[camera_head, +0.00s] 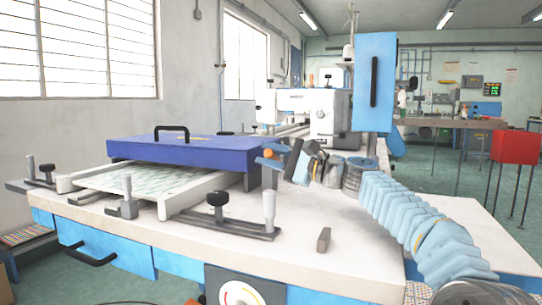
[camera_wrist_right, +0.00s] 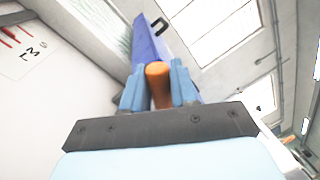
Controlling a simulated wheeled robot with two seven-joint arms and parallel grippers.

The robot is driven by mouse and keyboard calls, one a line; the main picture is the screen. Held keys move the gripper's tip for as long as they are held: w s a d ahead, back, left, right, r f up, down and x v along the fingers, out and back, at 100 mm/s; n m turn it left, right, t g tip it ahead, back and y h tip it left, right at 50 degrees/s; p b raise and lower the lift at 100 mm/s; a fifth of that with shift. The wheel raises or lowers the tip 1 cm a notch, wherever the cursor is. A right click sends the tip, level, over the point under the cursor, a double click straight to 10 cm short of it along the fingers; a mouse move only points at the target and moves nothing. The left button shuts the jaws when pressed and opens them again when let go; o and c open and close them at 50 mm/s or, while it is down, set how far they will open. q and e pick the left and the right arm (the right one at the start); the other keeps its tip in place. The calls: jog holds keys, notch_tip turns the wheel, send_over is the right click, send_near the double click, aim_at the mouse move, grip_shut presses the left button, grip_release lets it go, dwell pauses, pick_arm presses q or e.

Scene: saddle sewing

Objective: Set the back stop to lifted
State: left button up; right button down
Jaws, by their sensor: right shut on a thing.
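My right gripper (camera_head: 268,158) reaches in from the right beside the right end of the blue-purple lid (camera_head: 185,150). Its light-blue fingers are shut on an orange knob (camera_head: 268,153). In the right wrist view the knob (camera_wrist_right: 158,84) stands between the two fingers (camera_wrist_right: 158,92), with the lid (camera_wrist_right: 146,45) just behind it. What the knob is fixed to is mostly hidden by the gripper, so I cannot tell the back stop's shape or position. My left gripper is not in view.
A white frame with a pale patterned panel (camera_head: 130,183) lies under the lid. Clamps with upright handles (camera_head: 268,208) and a small grey block (camera_head: 323,240) stand on the white table (camera_head: 300,262). A sewing machine (camera_head: 325,112) stands behind, beside a blue cabinet (camera_head: 372,60).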

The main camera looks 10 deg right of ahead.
jog(key=shift+f, duration=0.15)
jog(key=c, duration=1)
grip_release()
jog(key=shift+s, duration=0.1)
jog(key=b+v, duration=0.2)
jog(key=v, duration=1.1)
jog(key=shift+s+d+f, duration=0.1)
jog(key=shift+s+d, duration=0.1)
jog(key=shift+d, duration=0.05)
jog(key=shift+s+d, duration=0.1)
